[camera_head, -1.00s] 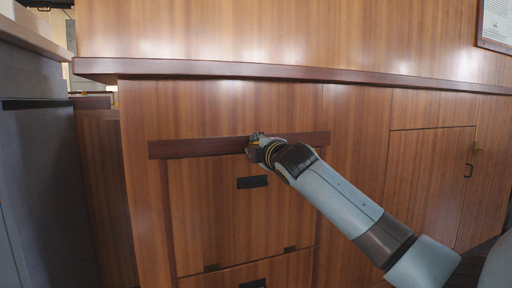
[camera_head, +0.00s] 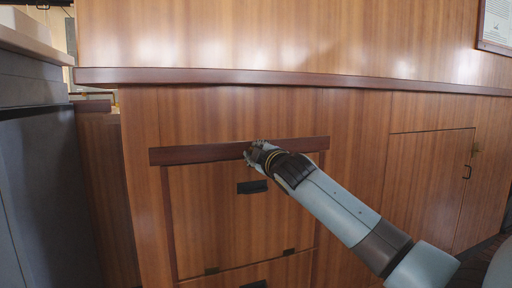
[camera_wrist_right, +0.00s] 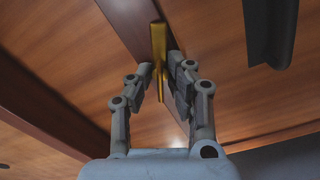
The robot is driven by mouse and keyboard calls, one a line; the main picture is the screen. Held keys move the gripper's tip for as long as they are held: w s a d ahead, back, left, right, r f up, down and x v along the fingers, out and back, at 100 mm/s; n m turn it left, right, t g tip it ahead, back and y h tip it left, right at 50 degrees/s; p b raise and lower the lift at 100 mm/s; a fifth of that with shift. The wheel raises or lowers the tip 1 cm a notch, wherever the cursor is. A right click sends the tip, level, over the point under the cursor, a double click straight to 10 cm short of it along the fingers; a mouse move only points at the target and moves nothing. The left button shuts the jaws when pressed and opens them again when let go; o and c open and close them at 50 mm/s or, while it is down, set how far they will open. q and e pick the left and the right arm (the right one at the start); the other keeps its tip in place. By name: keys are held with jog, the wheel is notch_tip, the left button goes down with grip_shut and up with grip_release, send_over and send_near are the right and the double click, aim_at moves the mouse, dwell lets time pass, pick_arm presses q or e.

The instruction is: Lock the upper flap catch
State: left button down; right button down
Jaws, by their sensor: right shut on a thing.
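The upper flap (camera_head: 215,225) is a wooden panel with a dark recessed handle (camera_head: 252,187), set flush and closed under a dark red-brown rail (camera_head: 195,154). In the right wrist view the brass catch (camera_wrist_right: 158,50) is a narrow upright bar at the rail. My right gripper (camera_head: 250,153) is at the rail above the handle and hides the catch in the head view. In the right wrist view its fingers (camera_wrist_right: 160,72) are closed around the brass bar. My left gripper is not in view.
A dark ledge (camera_head: 300,77) runs across above the flap. A second flap with its own handle (camera_head: 254,284) lies below. A closed cupboard door (camera_head: 425,185) with a black handle is at right. A grey cabinet (camera_head: 40,190) stands at left.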

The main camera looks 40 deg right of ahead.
jog(key=shift+f+m, duration=0.1)
jog(key=shift+m, duration=0.9)
jog(key=m, duration=0.2)
jog(key=shift+f+m+p, duration=0.1)
jog(key=shift+m+p, duration=0.3)
jog(key=m, duration=0.2)
jog(key=shift+m, duration=0.3)
jog(key=m, duration=0.3)
jog(key=shift+f, duration=0.1)
jog(key=shift+m, duration=1.1)
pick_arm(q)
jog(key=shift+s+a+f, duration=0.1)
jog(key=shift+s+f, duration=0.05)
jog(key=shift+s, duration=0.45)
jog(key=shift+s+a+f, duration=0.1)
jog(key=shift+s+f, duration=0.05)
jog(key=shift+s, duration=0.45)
pick_arm(e)
jog(key=shift+m, duration=0.5)
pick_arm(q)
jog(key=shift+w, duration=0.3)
pick_arm(e)
jog(key=c, duration=1.5)
grip_release()
jog(key=shift+c, duration=0.2)
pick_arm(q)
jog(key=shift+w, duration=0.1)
pick_arm(e)
jog(key=shift+o, duration=0.2)
